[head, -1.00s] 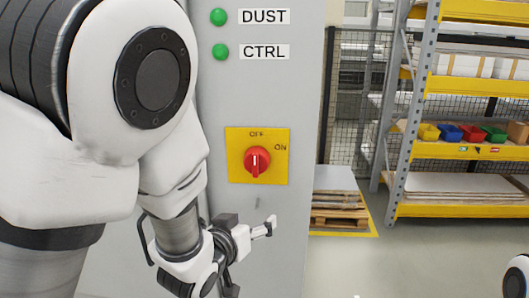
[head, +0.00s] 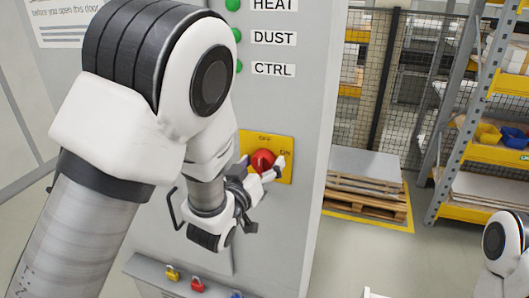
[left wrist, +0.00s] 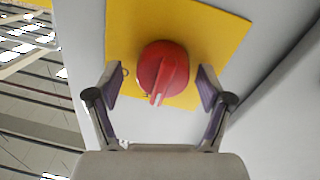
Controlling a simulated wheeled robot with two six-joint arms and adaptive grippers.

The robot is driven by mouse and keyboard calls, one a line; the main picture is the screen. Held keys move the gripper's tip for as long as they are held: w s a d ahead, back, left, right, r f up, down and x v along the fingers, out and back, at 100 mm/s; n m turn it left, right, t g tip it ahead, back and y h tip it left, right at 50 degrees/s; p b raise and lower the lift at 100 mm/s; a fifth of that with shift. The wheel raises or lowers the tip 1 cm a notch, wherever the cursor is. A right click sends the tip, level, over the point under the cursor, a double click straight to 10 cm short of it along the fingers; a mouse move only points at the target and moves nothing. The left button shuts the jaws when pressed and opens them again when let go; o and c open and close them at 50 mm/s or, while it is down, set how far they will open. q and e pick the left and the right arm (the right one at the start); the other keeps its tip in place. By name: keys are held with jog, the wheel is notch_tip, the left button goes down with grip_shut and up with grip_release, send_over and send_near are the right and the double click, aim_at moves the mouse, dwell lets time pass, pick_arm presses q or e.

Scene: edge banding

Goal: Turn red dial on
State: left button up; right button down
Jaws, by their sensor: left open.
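The red dial (head: 262,160) sits on a yellow plate (head: 285,172) marked OFF at the top and ON at the right, on a grey cabinet. My left gripper (head: 263,169) is at the dial and partly covers it. In the left wrist view, the dial (left wrist: 163,68) lies between the two fingers of the open left gripper (left wrist: 160,84), with a gap showing on each side. The dial's ridge runs up and down in that view, slightly tilted. My right gripper is out of sight.
Green lamps labelled HEAT, DUST (head: 273,38) and CTRL are above the dial. A ledge with small padlocks (head: 196,284) is below. Boards on a pallet (head: 368,190), a mesh fence and shelving (head: 480,150) stand right of the cabinet. Grey floor between is clear.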

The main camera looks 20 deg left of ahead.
pick_arm(q)
jog(key=shift+w, duration=0.25)
jog(key=shift+s+a, duration=0.15)
jog(key=shift+a, duration=0.05)
jog(key=shift+c, duration=0.7)
jog(key=shift+s+a, duration=0.1)
jog(key=c, duration=0.6)
jog(key=shift+s, duration=0.1)
jog(key=c, duration=0.4)
jog(key=shift+d, duration=0.2)
jog(key=shift+c, duration=0.2)
